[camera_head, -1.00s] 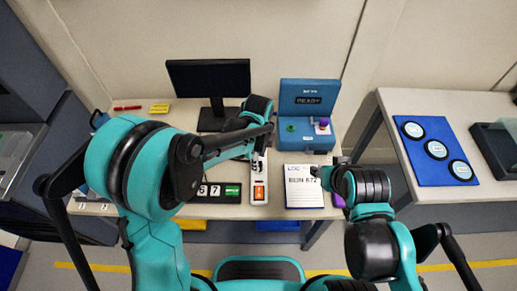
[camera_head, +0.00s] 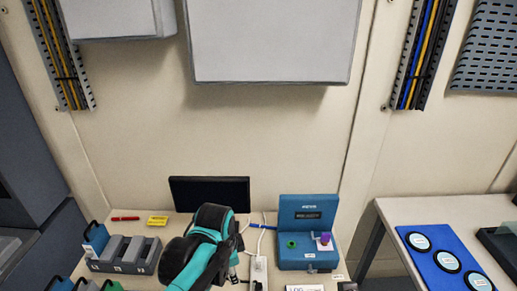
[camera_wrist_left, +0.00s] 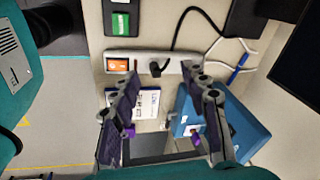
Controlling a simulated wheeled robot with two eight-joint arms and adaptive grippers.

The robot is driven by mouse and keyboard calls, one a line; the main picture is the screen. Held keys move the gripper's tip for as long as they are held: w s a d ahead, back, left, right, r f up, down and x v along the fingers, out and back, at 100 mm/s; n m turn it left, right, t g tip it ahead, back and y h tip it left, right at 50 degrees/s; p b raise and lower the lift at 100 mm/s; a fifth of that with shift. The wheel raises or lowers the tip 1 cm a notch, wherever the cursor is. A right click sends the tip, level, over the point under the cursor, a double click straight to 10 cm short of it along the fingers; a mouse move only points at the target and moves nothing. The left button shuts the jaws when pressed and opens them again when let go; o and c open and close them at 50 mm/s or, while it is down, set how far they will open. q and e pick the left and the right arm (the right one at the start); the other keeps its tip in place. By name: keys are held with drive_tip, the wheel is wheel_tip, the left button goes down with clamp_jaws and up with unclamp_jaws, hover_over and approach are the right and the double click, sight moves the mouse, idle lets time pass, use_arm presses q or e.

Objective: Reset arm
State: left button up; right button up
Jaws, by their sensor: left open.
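In the head view my left arm (camera_head: 208,245) rises from the bottom edge, over the middle of the desk. My left gripper (camera_wrist_left: 162,82) is open in the left wrist view, its two fingers apart with nothing held between them. Below it are a white power strip (camera_wrist_left: 185,65) with an orange switch and a white clipboard sheet (camera_wrist_left: 148,104). The right finger overlaps the blue instrument (camera_wrist_left: 248,128). In the head view a small dark part at the bottom edge, right of the clipboard, may be my right gripper (camera_head: 347,286); its fingers cannot be made out.
The blue instrument (camera_head: 308,212) holds a purple-topped item (camera_head: 325,238). A monitor (camera_head: 209,193) stands behind my left arm, and a grey slotted rack (camera_head: 125,252) is at left. A side table holds a blue mat (camera_head: 425,262) with round discs. Grey boxes (camera_head: 272,40) hang on the wall.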

use_arm(q)
drive_tip(key=s+a+r+n+t, duration=0.1)
drive_tip(key=s+a+n+t, duration=0.3)
drive_tip(key=s+a+n, duration=0.5)
drive_tip(key=a+n, duration=0.1)
drive_tip(key=n, duration=0.4)
drive_tip(key=shift+a+t+y, duration=0.2)
drive_tip(key=shift+t+y, duration=0.1)
drive_tip(key=shift+t, duration=0.1)
